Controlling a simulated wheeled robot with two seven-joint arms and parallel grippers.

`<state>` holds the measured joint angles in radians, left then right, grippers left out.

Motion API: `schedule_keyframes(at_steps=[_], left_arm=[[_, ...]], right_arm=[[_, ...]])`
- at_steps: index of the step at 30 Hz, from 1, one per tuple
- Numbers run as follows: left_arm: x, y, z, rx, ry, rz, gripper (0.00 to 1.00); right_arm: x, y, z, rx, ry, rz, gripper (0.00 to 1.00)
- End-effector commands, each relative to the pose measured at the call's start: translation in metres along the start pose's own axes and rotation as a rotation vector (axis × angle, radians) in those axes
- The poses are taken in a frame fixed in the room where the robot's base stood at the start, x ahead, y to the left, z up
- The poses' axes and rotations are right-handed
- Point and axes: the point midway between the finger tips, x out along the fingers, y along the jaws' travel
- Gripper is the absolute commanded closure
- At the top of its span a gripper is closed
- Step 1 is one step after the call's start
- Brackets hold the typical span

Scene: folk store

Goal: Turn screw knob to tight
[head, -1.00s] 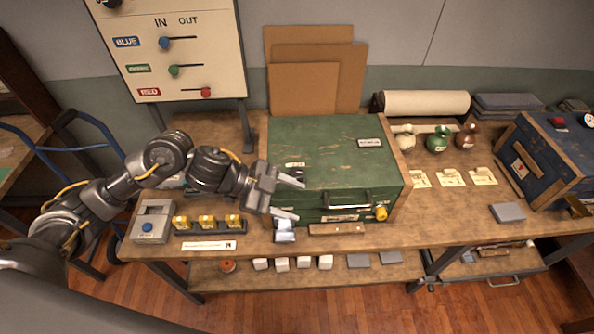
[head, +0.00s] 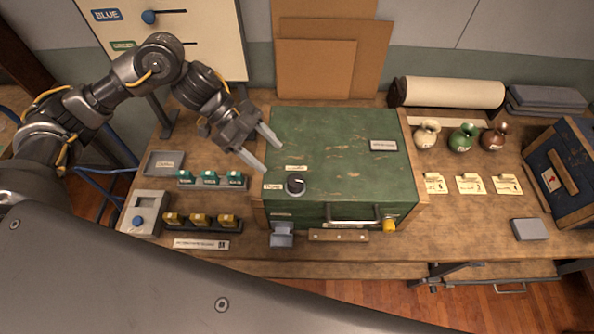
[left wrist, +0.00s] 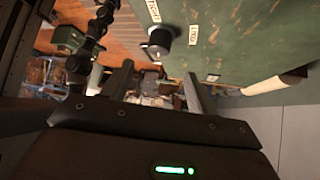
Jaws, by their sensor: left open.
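The black screw knob (head: 296,186) stands on the lid of the green box (head: 335,150), near its front left corner. Small paper labels lie beside it, one to its left (head: 273,187) and one behind it (head: 296,168); I cannot read them surely. My left gripper (head: 270,152) is open and empty over the left edge of the lid, behind and left of the knob, apart from it. In the left wrist view the knob (left wrist: 158,42) shows beyond the open fingers (left wrist: 158,74). My right gripper is not in view.
A handle (head: 353,220) and a yellow knob (head: 389,224) are on the box front. Yellow (head: 201,220) and teal (head: 211,179) pieces in racks sit left of the box. Vases (head: 462,137) stand to its right. A sign panel (head: 165,35) rises behind my arm.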

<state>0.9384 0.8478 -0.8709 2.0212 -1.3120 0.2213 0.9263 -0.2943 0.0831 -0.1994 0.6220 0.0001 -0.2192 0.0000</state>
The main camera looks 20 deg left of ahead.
Motion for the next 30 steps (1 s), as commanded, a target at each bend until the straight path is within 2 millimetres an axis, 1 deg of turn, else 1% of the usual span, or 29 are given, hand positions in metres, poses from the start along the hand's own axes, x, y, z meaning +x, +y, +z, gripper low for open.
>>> schedule_keyframes(at_steps=[1,3,6,9,12,15,18,21,24,30], left_arm=[[0.003,0.000,-0.002,0.001,0.002,0.003,0.41],[0.011,0.000,-0.004,0.002,0.004,0.005,0.41],[0.027,0.001,-0.004,0.002,0.003,0.007,0.41],[0.046,0.001,-0.004,0.001,0.004,0.007,0.41],[0.065,0.001,-0.004,-0.001,0.003,0.005,0.41],[0.081,0.001,-0.003,-0.001,0.002,0.002,0.41],[0.093,0.000,-0.002,-0.002,0.003,0.000,0.41],[0.102,0.000,-0.002,0.000,0.003,0.000,0.41],[0.106,0.000,-0.001,0.000,0.001,-0.001,0.41],[0.107,0.000,0.000,0.000,0.001,-0.001,0.41]], right_arm=[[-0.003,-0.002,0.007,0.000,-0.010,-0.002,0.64],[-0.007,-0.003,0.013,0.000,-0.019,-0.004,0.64],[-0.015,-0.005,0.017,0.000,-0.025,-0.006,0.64],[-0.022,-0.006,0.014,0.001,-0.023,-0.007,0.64],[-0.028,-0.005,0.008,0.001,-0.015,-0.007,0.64],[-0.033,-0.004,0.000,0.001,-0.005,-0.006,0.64],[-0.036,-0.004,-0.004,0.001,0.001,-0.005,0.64],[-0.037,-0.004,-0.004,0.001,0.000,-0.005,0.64],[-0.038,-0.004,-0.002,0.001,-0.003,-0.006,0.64],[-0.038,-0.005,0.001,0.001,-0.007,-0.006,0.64]])
